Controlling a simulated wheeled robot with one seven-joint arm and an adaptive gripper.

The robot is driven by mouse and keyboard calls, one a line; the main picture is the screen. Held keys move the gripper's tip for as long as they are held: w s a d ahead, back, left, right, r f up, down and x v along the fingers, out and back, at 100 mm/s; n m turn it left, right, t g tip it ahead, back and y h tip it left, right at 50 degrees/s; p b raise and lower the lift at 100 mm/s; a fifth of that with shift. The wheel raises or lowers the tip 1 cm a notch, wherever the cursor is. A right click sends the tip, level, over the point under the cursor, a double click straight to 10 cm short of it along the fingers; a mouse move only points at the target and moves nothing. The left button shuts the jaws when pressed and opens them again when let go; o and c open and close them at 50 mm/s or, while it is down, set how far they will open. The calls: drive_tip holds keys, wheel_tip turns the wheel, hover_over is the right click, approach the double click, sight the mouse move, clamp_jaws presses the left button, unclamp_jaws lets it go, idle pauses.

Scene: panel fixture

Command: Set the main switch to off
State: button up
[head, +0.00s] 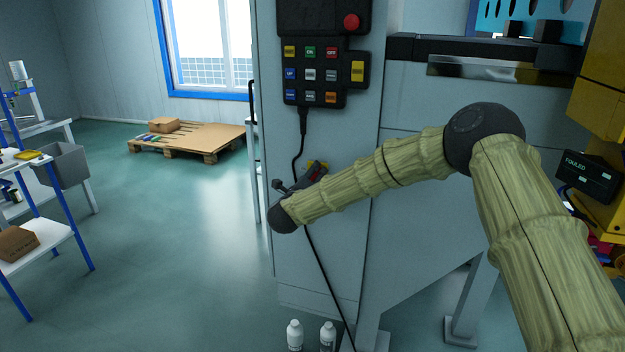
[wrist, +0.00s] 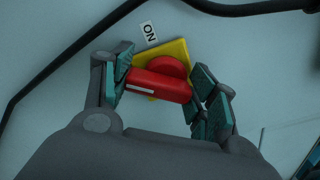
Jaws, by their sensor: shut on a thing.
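The main switch is a red rotary handle (wrist: 158,84) on a yellow plate (wrist: 177,50), fixed to the grey cabinet. In the wrist view the handle lies nearly crosswise, tilted slightly, with a white line along its left part. A white "ON" label (wrist: 149,31) is above the plate. My gripper (wrist: 166,90) is shut on the red handle, with one teal-padded finger at each end of it.
A button pendant (head: 318,72) with a red knob above it hangs on the cabinet (head: 325,250). Its black cable runs down close to my gripper. Two white bottles (head: 294,335) stand at the cabinet foot. The floor to the left is open, with a pallet (head: 190,140) farther back.

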drive_tip(key=n, duration=0.3)
drive_tip(key=shift+d+n, duration=0.1)
drive_tip(key=shift+n, duration=0.2)
drive_tip(key=shift+d+f+n, duration=0.1)
drive_tip(key=shift+f+n, duration=0.05)
drive_tip(key=shift+n, duration=1.65)
drive_tip(key=o, duration=1)
drive_tip(key=shift+s, duration=0.1)
drive_tip(key=v, duration=1.2)
